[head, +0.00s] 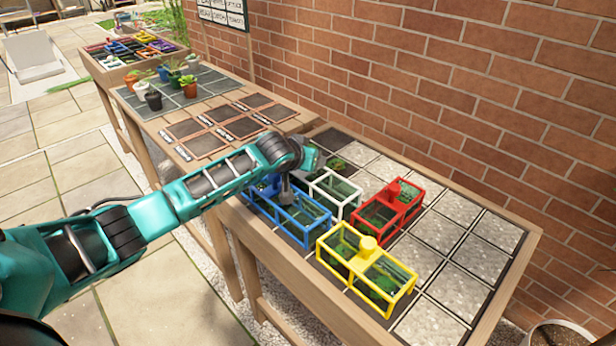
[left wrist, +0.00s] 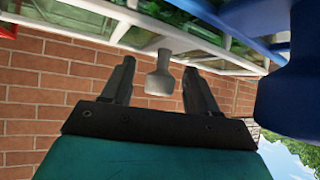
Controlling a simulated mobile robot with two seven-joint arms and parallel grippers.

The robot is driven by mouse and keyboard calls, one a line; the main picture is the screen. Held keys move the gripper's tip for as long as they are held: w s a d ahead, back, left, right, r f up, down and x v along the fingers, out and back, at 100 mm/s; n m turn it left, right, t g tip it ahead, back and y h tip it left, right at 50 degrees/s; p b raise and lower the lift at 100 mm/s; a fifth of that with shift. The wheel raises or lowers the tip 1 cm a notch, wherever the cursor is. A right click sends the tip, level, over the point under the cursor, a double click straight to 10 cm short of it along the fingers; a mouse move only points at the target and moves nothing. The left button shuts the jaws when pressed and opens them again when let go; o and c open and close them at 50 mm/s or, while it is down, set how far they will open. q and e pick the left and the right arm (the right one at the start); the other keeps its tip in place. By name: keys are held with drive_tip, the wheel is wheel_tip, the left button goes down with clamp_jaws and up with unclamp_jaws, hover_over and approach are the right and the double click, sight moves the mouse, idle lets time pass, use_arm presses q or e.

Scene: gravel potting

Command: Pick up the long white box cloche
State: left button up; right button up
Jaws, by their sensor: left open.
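The long white box cloche (head: 346,181) is a white open frame with clear panes among the planting squares on the table, partly hidden behind my left arm. In the left wrist view its white knob (left wrist: 159,76) shows upside down, between the fingers of my left gripper (left wrist: 160,72). The fingers are open, one on each side of the knob, with visible gaps. The cloche's white bars cross the top of that view. My right gripper is not in view.
A blue cloche (head: 302,224) stands close beside the white one, and its blue knob (left wrist: 287,92) is near my left gripper. A red cloche (head: 384,229) and a yellow cloche (head: 352,283) stand nearby. The brick wall (head: 450,80) runs behind the table. Gravel squares at right are clear.

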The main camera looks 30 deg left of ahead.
use_arm(q)
drive_tip(key=shift+w+f, duration=0.1)
drive_tip(key=shift+w, duration=0.05)
drive_tip(key=shift+c, duration=0.2)
clamp_jaws()
idle(0.3)
